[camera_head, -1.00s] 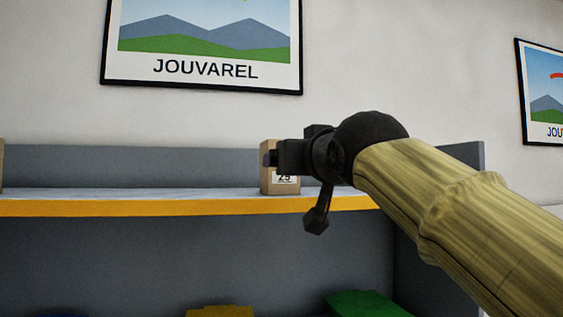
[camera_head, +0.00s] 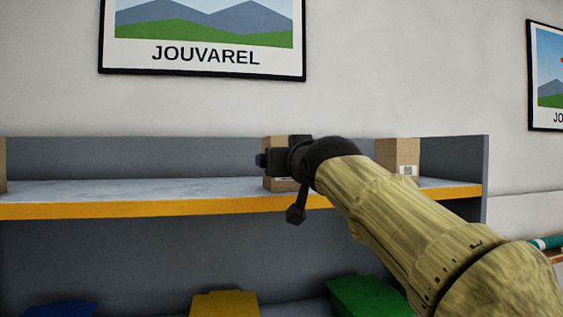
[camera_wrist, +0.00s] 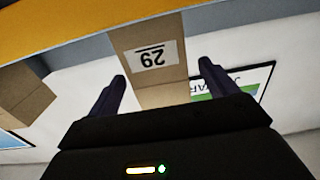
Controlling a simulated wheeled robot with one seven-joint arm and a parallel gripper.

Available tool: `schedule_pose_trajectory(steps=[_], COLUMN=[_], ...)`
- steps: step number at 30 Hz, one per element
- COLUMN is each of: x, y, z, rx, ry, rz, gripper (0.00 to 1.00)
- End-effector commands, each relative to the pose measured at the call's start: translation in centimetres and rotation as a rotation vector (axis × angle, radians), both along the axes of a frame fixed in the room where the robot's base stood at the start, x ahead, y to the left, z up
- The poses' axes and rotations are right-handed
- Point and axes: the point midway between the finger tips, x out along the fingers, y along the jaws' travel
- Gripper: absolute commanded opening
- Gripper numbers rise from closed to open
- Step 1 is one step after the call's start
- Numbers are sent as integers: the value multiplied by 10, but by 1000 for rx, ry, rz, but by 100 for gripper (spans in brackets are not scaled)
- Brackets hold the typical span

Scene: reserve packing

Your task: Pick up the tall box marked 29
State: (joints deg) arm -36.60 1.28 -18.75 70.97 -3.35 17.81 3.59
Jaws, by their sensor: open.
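The tall brown box marked 29 (camera_head: 281,184) stands upright on the shelf in the head view, largely hidden behind my gripper (camera_head: 264,161). In the wrist view the box (camera_wrist: 152,76) hangs upside down in the picture, with its white label reading 29 facing me. My gripper (camera_wrist: 162,73) is open there. Its two dark fingers appear on either side of the box, with a gap visible at each side. I cannot tell how far the fingertips reach along the box's depth.
The grey shelf has a yellow front edge (camera_head: 150,209). Another brown box (camera_head: 397,155) stands to the right, and part of one (camera_head: 2,166) shows at the left edge. Below are blue (camera_head: 60,310), yellow (camera_head: 225,304) and green (camera_head: 368,298) bins. The shelf left of box 29 is clear.

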Motion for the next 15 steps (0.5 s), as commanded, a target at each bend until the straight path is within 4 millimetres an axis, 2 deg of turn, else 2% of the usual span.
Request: schedule_pose_trajectory(steps=[5,15], x=[15,46], y=[4,12], z=[6,3], rx=[0,-1], ry=[3,2], rz=[-1,-1], gripper=[85,85])
